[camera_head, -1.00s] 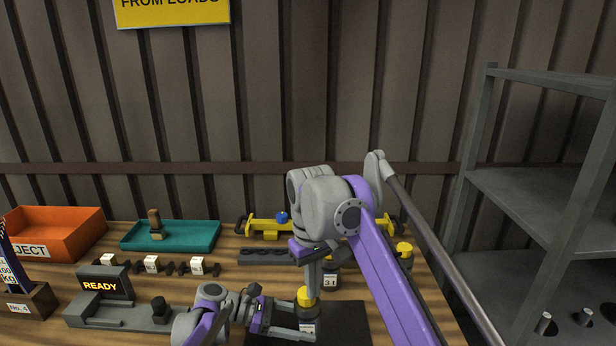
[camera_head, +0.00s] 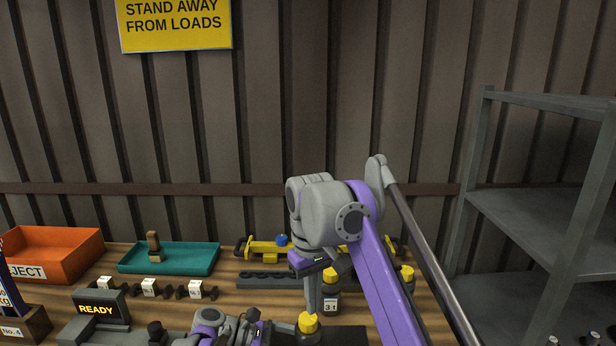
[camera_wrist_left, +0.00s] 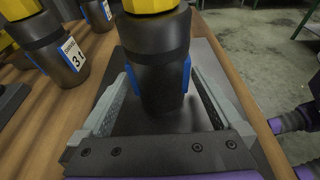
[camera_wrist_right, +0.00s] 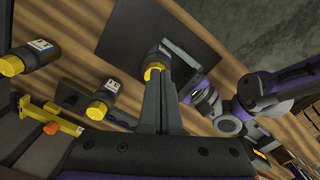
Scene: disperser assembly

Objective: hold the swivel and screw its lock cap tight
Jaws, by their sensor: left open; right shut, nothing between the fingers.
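The swivel (camera_wrist_left: 160,75) is a dark cylinder with blue patches, standing upright on a dark mat. Its yellow lock cap (camera_head: 308,323) sits on top; the cap also shows in the right wrist view (camera_wrist_right: 153,72). My left gripper (camera_wrist_left: 160,100) is open, one finger on each side of the swivel body; whether they touch it I cannot tell. Contact there is unclear.
A yellow beam (camera_head: 262,248) lies at the back. A teal tray (camera_head: 185,262), an orange reject bin (camera_head: 60,250) and a READY display (camera_head: 97,309) are left. A grey shelf (camera_head: 530,205) stands right.

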